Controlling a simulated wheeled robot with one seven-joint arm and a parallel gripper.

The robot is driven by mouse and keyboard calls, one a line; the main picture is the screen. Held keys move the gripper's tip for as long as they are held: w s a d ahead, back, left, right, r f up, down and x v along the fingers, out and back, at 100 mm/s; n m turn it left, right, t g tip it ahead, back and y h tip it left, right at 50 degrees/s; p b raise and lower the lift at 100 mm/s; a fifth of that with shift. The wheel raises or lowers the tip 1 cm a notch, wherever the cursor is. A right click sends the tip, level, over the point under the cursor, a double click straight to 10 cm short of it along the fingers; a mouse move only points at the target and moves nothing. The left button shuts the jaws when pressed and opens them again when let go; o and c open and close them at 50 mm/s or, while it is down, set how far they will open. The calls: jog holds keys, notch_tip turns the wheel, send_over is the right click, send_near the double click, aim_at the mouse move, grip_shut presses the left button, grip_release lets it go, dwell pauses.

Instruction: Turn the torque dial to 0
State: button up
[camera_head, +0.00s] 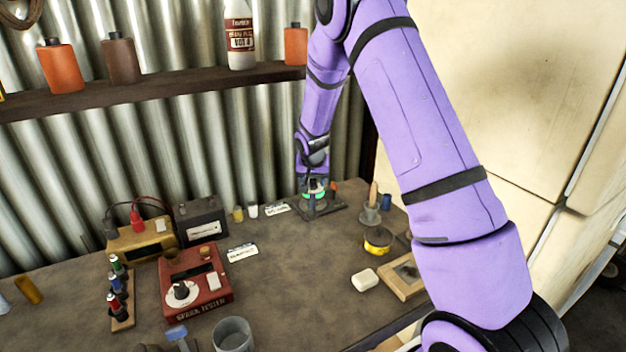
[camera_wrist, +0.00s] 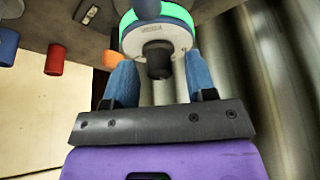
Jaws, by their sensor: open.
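My gripper (camera_head: 313,181) reaches down at the back of the bench, over a small device with a green ring (camera_head: 314,195) on a dark base. In the wrist view its two blue fingers (camera_wrist: 159,76) are open. Between and just beyond them is a black knob (camera_wrist: 159,60) on a white dial face (camera_wrist: 155,32) with a bright green rim. Gaps show between the knob and both fingers. Marks on the dial face are too small to read, so its setting cannot be told. Another dial, white with a black knob (camera_head: 182,291), sits on the red spark tester (camera_head: 210,287).
A wooden-handled tool in a grey holder (camera_head: 370,213), a yellow tin (camera_head: 377,241) and a white block (camera_head: 365,279) stand right of the device. A black box (camera_head: 201,221) is to the left. The corrugated wall and shelf (camera_head: 180,86) are close behind. Mid-bench is clear.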

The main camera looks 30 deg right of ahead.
jog(key=c, duration=0.9)
jog(key=shift+c, duration=0.2)
jog(key=shift+n, duration=0.3)
jog(key=n, duration=0.1)
jog(key=n+y, duration=0.1)
jog(key=shift+s+d+n+t, duration=0.1)
jog(key=shift+d+n+t, duration=0.1)
jog(key=shift+n+t, duration=0.1)
jog(key=n+y, duration=0.2)
jog(key=n, duration=0.3)
jog(key=shift+a+n, duration=0.1)
jog(key=shift+n, duration=0.2)
